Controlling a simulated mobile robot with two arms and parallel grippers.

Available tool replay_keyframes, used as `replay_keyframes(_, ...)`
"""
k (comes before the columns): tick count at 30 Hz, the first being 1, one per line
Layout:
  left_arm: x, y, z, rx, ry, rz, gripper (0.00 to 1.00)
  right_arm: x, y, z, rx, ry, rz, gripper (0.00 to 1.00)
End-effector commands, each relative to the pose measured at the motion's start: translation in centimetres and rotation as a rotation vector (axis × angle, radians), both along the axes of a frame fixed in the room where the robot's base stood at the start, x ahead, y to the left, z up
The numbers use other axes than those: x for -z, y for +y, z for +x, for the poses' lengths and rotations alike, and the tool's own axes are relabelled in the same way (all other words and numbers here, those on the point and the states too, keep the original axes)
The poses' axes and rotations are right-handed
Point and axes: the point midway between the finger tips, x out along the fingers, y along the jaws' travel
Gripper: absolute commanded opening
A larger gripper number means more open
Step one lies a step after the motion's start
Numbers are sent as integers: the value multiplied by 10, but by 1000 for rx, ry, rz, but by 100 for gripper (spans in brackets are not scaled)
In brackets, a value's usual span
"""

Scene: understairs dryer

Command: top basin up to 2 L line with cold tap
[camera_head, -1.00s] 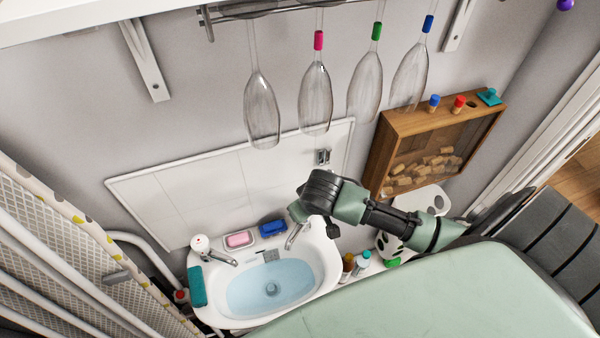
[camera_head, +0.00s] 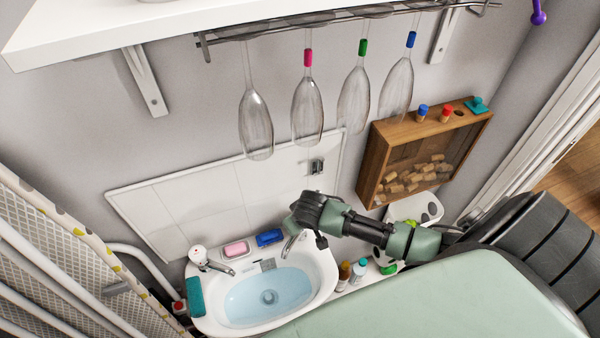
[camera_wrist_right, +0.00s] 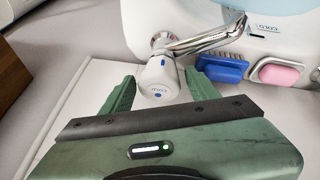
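The white basin (camera_head: 325,268) holds pale blue water (camera_head: 266,298) around its drain; I cannot make out a 2 L line. The cold tap (camera_head: 289,246) is on its right side, partly hidden by my right gripper (camera_head: 297,226). In the right wrist view, the white tap knob (camera_wrist_right: 157,82) with blue marks sits between the green fingers of my right gripper (camera_wrist_right: 162,88). The fingers are apart on both sides of the knob, with a narrow gap visible at the right. I cannot make out a stream from the spout (camera_wrist_right: 215,38). My left gripper is out of view.
Another tap (camera_head: 207,262), a pink soap (camera_head: 236,249) and a blue brush (camera_head: 269,238) sit on the basin's back rim. A teal cloth (camera_head: 195,297) hangs at its left. Small bottles (camera_head: 351,272) stand to its right. Glasses (camera_head: 307,108) hang above, beside a wooden cork box (camera_head: 420,150).

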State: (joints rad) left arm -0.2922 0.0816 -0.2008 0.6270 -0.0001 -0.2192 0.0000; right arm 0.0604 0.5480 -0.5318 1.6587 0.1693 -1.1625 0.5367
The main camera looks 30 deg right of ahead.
Motion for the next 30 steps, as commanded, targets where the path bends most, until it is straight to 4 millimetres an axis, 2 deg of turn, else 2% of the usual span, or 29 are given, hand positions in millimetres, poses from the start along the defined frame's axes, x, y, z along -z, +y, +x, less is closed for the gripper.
replay_keyframes(1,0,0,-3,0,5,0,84,0,0,0,0,0,0,43)
replay_keyframes(5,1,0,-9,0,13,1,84,0,0,0,0,0,0,7)
replay_keyframes(6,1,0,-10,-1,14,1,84,0,0,0,0,0,0,4)
replay_keyframes(17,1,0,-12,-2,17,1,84,0,-1,-1,-70,1,-1,4)
replay_keyframes(30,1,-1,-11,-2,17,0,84,0,-2,0,-418,1,-3,4)
